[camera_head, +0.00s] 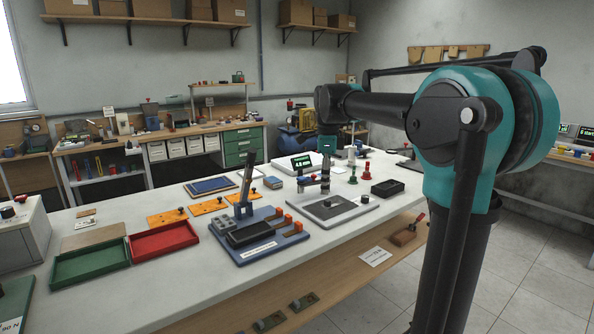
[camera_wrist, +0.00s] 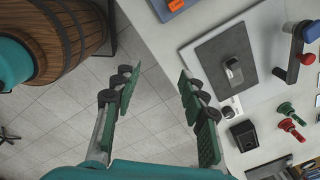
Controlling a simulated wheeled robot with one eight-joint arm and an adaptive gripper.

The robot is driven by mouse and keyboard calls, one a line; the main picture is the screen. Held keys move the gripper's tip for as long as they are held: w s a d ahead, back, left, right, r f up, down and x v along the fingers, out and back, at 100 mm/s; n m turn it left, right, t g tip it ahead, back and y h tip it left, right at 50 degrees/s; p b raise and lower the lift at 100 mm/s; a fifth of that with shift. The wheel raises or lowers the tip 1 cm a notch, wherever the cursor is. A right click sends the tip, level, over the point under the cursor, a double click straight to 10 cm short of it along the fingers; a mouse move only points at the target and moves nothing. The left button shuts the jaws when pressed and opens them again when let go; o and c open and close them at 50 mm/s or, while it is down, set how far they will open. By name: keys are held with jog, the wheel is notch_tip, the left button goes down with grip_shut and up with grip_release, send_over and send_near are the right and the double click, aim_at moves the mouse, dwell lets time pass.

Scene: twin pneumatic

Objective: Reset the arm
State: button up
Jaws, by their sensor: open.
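My gripper (camera_wrist: 157,78) is open in the wrist view, with its two green-padded fingers spread apart and nothing between them. Grey tiled floor and the edge of the white bench show beyond the fingers. In the head view my teal and black arm reaches from the right over the bench, its forearm pointing left. The far end of the arm shows a teal part above the bench, and the fingers there are too small to make out.
The white bench (camera_head: 125,295) carries a green tray (camera_head: 90,264), a red tray (camera_head: 163,240), a blue fixture (camera_head: 258,236), a dark grey plate (camera_wrist: 211,58) with a small block, and a black box (camera_head: 387,188). A wooden barrel (camera_wrist: 75,35) stands on the floor.

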jog(key=s+d+f+n+t, duration=0.1)
jog(key=s+d+f+n, duration=0.2)
jog(key=s+f+n, duration=0.3)
jog(key=s+d+f+n+t, duration=0.1)
jog(key=s+d+f+n, duration=0.3)
jog(key=s+f+n, duration=0.3)
jog(key=s+d+f+n+t, duration=0.1)
jog(key=s+d+f+n, duration=0.2)
jog(key=s+f+n, duration=0.3)
jog(key=s+f, duration=0.5)
jog(key=f, duration=0.4)
jog(key=shift+d+n+t, duration=0.25)
jog(key=shift+n+t, duration=0.05)
jog(key=shift+t, duration=0.1)
jog(key=shift+o, duration=0.2)
jog(key=shift+s, duration=0.1)
